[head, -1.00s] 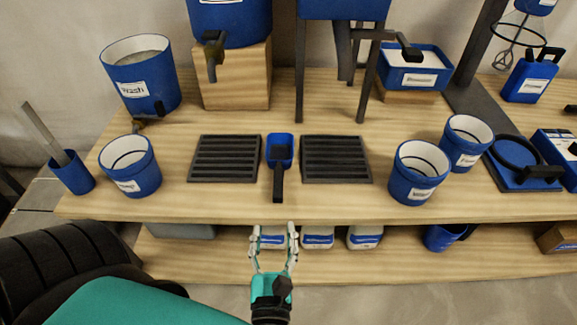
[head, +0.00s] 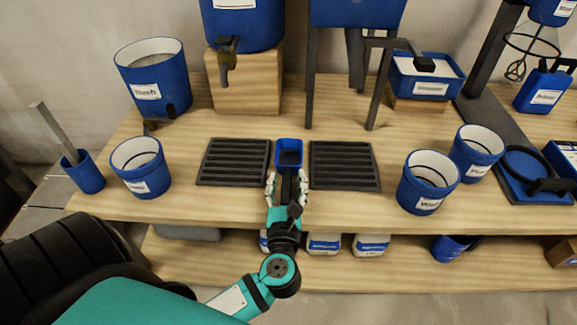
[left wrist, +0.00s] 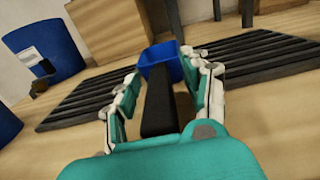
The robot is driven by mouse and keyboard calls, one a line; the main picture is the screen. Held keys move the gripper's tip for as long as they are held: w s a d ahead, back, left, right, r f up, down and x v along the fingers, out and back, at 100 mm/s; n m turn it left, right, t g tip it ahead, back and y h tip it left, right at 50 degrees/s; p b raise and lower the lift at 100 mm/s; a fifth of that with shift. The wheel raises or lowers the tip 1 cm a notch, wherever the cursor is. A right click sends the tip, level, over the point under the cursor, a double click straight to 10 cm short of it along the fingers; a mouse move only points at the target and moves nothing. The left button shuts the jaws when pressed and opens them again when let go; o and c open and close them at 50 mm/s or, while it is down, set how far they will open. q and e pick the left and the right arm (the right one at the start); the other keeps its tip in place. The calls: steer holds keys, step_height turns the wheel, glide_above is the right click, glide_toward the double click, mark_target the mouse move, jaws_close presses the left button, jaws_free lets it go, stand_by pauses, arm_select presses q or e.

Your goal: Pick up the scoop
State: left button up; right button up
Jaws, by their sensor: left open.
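The scoop has a blue square bowl (head: 289,150) and a dark handle; it lies on the wooden table between two dark slatted racks. My left gripper (head: 287,184) is open, with one finger on each side of the handle. In the left wrist view the black handle (left wrist: 159,105) runs between the two fingers (left wrist: 163,98), with the blue bowl beyond the fingertips. A small gap shows between handle and fingers. My right gripper is not in view.
The left rack (head: 234,162) and right rack (head: 344,165) flank the scoop closely. Blue buckets stand left (head: 140,166) and right (head: 428,181). A stand's dark legs (head: 311,80) rise behind. A lower shelf (head: 400,273) holds white-and-blue containers.

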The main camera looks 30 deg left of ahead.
arm_select(q)
steer(key=shift+w+a, duration=0.1)
steer(key=shift+w, duration=0.05)
jaws_close()
steer(key=shift+r, duration=0.15)
